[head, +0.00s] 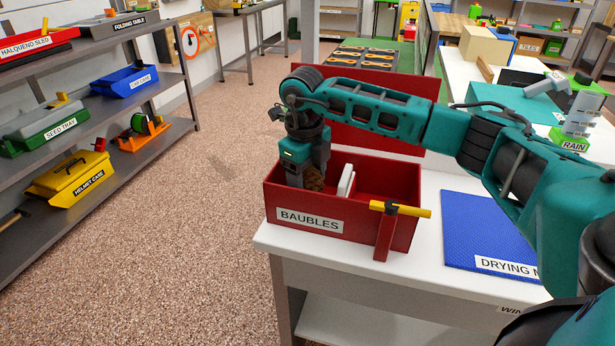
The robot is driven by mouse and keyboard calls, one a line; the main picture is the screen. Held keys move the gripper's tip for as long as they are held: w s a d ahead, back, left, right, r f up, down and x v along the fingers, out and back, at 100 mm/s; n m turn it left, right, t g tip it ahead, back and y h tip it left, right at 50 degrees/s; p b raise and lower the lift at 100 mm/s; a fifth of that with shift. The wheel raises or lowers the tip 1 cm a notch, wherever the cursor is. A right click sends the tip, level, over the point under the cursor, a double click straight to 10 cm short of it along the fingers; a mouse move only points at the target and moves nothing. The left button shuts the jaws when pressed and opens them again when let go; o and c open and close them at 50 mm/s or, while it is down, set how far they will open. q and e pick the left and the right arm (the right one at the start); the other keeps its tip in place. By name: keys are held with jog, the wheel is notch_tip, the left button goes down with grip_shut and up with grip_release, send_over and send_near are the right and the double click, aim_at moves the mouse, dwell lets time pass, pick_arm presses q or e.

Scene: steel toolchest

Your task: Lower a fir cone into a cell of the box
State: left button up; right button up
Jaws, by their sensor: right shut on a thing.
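A red box (402,204) labelled BAUBLES stands near the left corner of the white table. Its red lid (345,112) stands up behind it. A white divider (346,182) shows inside. My right gripper (309,181) points down into the left part of the box, left of the divider. It is shut on a brown fir cone (315,177), only partly visible between the fingers. The cone's underside is hidden by the box's front wall, so I cannot tell whether it touches the floor of the cell. My left gripper is not in view.
A blue drying mat (488,229) lies right of the box. The table's front edge is close to the box. Shelves with cases stand at the far left, across open floor.

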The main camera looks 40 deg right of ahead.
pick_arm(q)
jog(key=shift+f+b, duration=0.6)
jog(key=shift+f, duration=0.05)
pick_arm(e)
jog(key=shift+f, duration=1.05)
jog(key=o, duration=1.1)
jog(key=shift+r, duration=0.75)
jog(key=r, duration=0.3)
jog(key=r+p, duration=0.1)
jog(key=r, duration=0.3)
jog(key=a+r, duration=0.1)
jog(key=r, duration=0.3)
jog(key=shift+s+r+p, duration=0.15)
jog(key=shift+r+p, duration=0.05)
jog(key=shift+p, duration=0.15)
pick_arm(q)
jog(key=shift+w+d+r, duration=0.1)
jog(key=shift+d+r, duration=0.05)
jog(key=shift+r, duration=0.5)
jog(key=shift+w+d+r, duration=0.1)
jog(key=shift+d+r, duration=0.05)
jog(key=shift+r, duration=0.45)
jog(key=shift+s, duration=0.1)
